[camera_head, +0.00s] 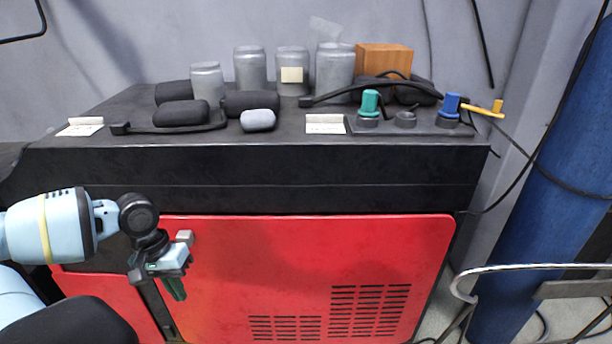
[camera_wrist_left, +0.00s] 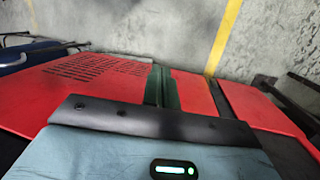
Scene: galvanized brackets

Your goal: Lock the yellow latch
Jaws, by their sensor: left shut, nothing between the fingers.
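A yellow piece (camera_head: 484,110), which looks like the latch, sticks out sideways at the right end of the black machine top, beside a blue knob (camera_head: 450,105). Its exact position as a latch is too small to tell. My left gripper (camera_head: 174,286) is shut and empty, pointing down in front of the red door (camera_head: 290,270), at the lower left and far from the yellow piece. Its green fingers (camera_wrist_left: 162,86) show closed together in the left wrist view, with the red panel (camera_wrist_left: 85,82) behind them. My right gripper is not in view.
A teal knob (camera_head: 369,104) stands left of the blue one. Grey canisters (camera_head: 250,70), dark rounded pieces and an orange-brown box (camera_head: 384,60) occupy the machine top (camera_head: 290,128). A small grey handle (camera_head: 185,238) is next to my left gripper. A blue cylinder (camera_head: 545,190) stands at right.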

